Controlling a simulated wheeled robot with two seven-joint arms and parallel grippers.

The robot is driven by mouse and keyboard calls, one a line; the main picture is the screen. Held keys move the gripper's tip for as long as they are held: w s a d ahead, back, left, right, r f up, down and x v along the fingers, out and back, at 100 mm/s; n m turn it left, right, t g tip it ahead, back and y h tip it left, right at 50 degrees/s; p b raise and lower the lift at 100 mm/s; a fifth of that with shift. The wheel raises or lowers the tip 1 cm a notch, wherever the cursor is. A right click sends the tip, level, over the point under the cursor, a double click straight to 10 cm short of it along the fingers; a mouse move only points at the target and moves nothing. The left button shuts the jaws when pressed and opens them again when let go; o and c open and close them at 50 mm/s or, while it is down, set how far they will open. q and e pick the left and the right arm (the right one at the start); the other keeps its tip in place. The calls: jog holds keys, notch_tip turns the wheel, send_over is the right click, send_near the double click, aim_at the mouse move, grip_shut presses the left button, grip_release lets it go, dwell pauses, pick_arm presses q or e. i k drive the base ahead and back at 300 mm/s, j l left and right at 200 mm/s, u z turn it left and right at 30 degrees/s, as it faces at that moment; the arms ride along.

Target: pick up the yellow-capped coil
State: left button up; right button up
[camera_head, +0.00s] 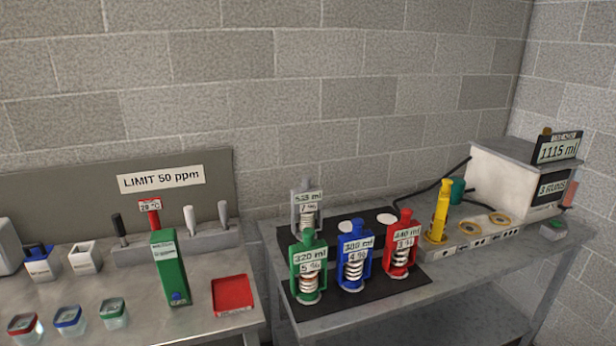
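A yellow upright piece (440,212) stands at the left end of a pale strip with round sockets on the right-hand bench. It is narrow, with a small knob on top; I cannot make out a coil inside it. On the black mat to its left stand a red-capped coil (402,246), a blue-capped coil (354,258), a green-capped coil (308,268) and a grey-capped coil (306,208), each with labels. The red one is the closest of these to the yellow piece. Neither of my grippers shows in this view.
A white box unit (505,178) with a label reading 1115 ml stands at the right, with a black cable behind the yellow piece. The left bench holds a green block (169,268), a red tray (232,295) and small jars. A gap separates the benches.

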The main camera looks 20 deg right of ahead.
aim_at(436, 233)
jog(key=z, duration=1.6)
jog(key=i+l+u, duration=0.15)
jog(key=u, duration=0.3)
jog(key=i+l+u, duration=0.1)
jog(key=l+u, duration=0.15)
jog(key=u, duration=0.15)
